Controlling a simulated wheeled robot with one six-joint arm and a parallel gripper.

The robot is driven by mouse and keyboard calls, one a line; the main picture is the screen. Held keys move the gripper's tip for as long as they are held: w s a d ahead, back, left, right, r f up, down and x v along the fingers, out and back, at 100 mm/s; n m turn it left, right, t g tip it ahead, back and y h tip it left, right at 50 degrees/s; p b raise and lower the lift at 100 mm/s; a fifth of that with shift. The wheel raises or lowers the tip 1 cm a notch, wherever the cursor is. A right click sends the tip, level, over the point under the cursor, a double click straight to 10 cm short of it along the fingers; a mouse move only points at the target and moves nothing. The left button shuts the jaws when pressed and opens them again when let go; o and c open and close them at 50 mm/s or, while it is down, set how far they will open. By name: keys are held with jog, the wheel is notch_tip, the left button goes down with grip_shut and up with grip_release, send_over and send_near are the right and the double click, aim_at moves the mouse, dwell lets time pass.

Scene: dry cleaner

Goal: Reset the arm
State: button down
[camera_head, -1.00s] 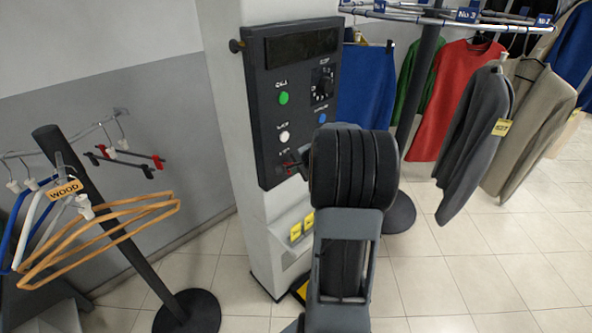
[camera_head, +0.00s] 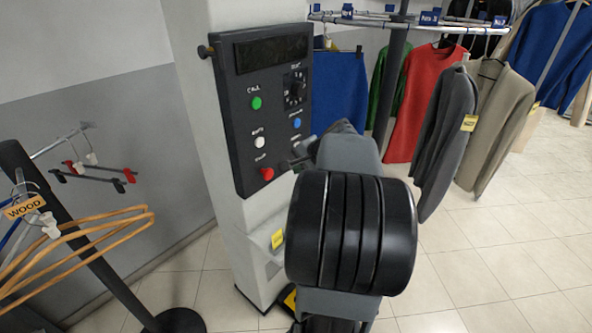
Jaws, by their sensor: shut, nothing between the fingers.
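My arm rises in front of the dark control panel (camera_head: 225,110) on the pale pillar. My gripper (camera_head: 293,162) is small and dark, at the panel's lower right edge, and shut with nothing seen in it. It is right of the red button (camera_head: 267,174) and appears apart from it. The white button (camera_head: 259,142), green button (camera_head: 256,103) and blue button (camera_head: 297,123) are in clear view. A black dial (camera_head: 295,88) sits at the upper right, below a dark display (camera_head: 270,53). My arm's thick black joint hides part of the pillar's lower right side.
A rack at left holds wooden hangers (camera_head: 85,240) and clip hangers (camera_head: 95,172). At right, a round rail (camera_head: 420,22) carries a blue garment (camera_head: 340,90), a red garment (camera_head: 422,95) and grey garments (camera_head: 445,130). Tiled floor (camera_head: 500,260) at lower right is clear.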

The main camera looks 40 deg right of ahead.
dwell(0.6)
jog(key=s+a+f+n+g, duration=0.1)
jog(key=s+a+n, duration=0.1)
jog(key=a+n, duration=0.3)
jog(key=s+a+f+n+g, duration=0.1)
jog(key=a+n, duration=0.5)
jog(key=a, duration=0.6)
jog(key=s+a+f+n+g+h, duration=0.1)
jog(key=s+a+f+n+g, duration=0.1)
jog(key=s+a+n, duration=0.3)
jog(key=a+n, duration=0.1)
jog(key=a, duration=0.3)
jog(key=shift+s+a+f, duration=0.2)
jog(key=shift+a+f, duration=0.05)
